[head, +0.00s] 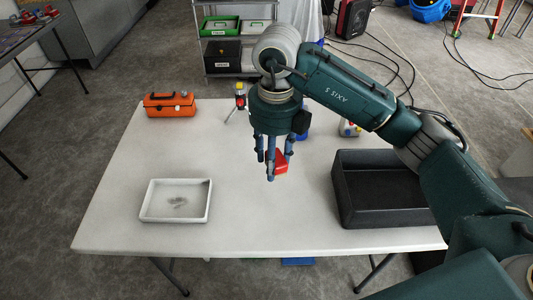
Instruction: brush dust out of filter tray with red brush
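The white filter tray (148,213) lies on the left part of the table, with a small patch of grey dust (178,201) on its floor. My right gripper (272,163) points down over the middle of the table, to the right of the tray. The red brush (281,164) shows between and behind its fingers, partly hidden by them. I cannot tell whether the fingers press on the brush or whether it touches the table. My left gripper is not in view.
An orange toolbox (170,104) stands at the back left of the white table (235,228). A black open bin (375,217) stands at the right. Small bottles are at the back, partly behind my arm. The table between tray and brush is clear.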

